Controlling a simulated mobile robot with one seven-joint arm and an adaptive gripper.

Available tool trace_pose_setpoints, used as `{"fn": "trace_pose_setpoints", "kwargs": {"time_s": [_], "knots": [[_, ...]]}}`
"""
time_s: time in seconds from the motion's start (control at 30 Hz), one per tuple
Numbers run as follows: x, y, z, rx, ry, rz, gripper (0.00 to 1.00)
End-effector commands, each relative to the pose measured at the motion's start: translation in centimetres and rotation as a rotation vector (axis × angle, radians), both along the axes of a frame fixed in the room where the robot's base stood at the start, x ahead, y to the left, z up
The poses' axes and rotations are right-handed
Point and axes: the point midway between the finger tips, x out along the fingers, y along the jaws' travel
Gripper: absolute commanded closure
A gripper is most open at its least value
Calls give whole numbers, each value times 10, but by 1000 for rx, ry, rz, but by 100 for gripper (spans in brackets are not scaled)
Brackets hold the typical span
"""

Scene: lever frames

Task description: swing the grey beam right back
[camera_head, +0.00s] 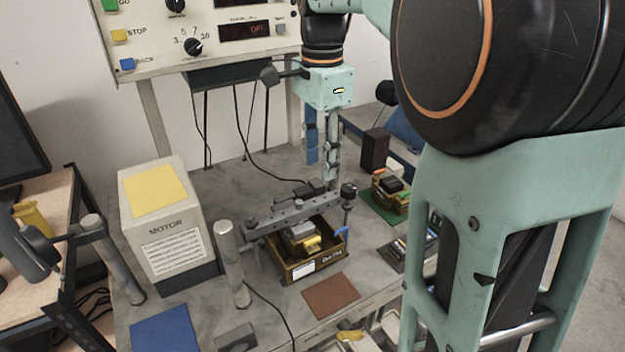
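The grey beam (290,217) lies across the top of an open olive tray (296,271) on the grey bench. A dark knob on a thin upright pin (348,192) stands at the beam's right end. A grey and yellow part (303,238) sits in the tray, partly covered by the beam. My gripper (333,183) points down just behind the beam's right part. It is seen nearly edge-on, so its finger gap does not show. Whether it touches the beam cannot be told.
A grey post (233,264) stands left of the tray. The motor box (162,225) is further left. A brown pad (330,295) and blue pad (166,331) lie at the front. A dark brown block (374,150) and a green-based device (390,193) are at the right.

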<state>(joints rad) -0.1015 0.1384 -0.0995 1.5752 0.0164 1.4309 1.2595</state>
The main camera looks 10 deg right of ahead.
Motion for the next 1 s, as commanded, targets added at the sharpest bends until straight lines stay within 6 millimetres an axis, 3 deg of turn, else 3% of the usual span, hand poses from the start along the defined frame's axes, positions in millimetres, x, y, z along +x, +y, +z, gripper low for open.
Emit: {"fn": "trace_pose_setpoints", "kwargs": {"time_s": [0.2, 0.43, 0.87, 1.0], "knots": [[-1, 0, -45, -1, 4, 2, 64], [0, -1, -77, -2, 0, 2, 64], [0, -1, -87, -3, -2, 2, 64], [0, -1, -87, -3, -2, 2, 80]]}}
